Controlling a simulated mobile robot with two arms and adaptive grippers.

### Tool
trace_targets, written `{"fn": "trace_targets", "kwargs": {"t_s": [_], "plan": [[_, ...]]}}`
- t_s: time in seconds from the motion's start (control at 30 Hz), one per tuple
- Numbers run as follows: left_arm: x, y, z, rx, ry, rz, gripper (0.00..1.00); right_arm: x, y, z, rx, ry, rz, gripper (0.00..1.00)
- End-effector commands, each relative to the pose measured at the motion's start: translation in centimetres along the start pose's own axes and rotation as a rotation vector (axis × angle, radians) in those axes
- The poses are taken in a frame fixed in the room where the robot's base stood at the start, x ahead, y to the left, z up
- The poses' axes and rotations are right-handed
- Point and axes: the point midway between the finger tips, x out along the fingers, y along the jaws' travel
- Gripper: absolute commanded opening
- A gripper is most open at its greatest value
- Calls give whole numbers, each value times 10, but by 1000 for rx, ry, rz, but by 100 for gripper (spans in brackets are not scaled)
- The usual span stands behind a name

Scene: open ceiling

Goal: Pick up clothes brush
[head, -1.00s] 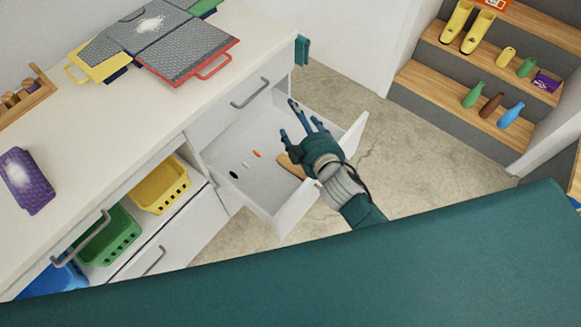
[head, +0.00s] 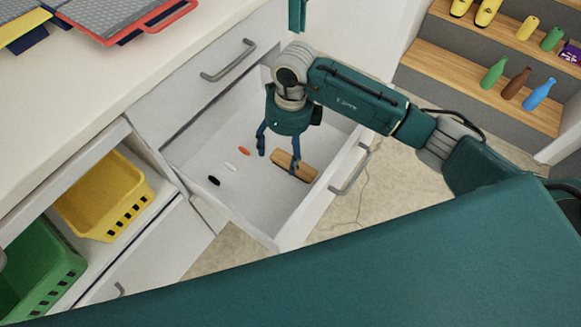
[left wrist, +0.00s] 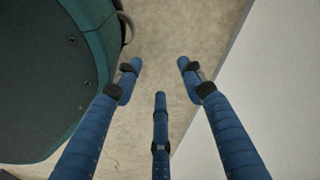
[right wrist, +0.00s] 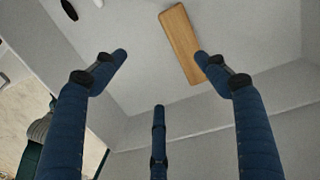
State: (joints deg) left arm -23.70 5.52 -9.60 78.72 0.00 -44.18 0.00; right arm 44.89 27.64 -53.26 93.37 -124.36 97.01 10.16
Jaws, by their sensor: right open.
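The clothes brush, a wooden block (head: 297,166), lies in the open white drawer (head: 222,203), near its front. In the right wrist view the brush (right wrist: 181,43) lies flat on the drawer floor, close to the tip of one finger. My right gripper (head: 278,162) points down into the drawer, open and empty, with one finger overlapping the brush in the head view. I cannot tell whether it touches. My left gripper (left wrist: 160,72) shows in its own wrist view, fingers spread over bare floor, with nothing between them.
Small black (head: 214,180), white (head: 230,166) and orange (head: 244,151) items lie in the drawer left of the brush. The drawer walls surround the right gripper. Yellow (head: 105,200) and green (head: 42,272) baskets sit in the cabinet. Shelves with bottles (head: 516,82) stand at right.

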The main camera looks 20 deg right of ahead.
Motion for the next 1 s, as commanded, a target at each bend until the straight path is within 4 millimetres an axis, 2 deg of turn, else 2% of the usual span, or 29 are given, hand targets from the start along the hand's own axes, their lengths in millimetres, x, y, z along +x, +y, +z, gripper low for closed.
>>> {"fn": "trace_targets", "kwargs": {"t_s": [0.03,0.17,0.4,0.6,0.83,1.0], "plan": [[6,0,0,0,1,0,40,3,-14,-6,3,27,-48,73],[2,0,-5,-1,4,-1,40,9,-29,-15,11,62,-95,73],[-9,-1,-17,-3,13,-2,40,45,-32,-17,12,62,-93,73],[-14,-2,-22,-3,17,-2,40,59,-32,-16,10,61,-91,73],[-25,-2,-33,-5,25,-3,40,94,-35,-15,11,61,-90,73],[-32,-2,-37,-6,28,-4,40,106,-37,-15,10,59,-92,73]]}}
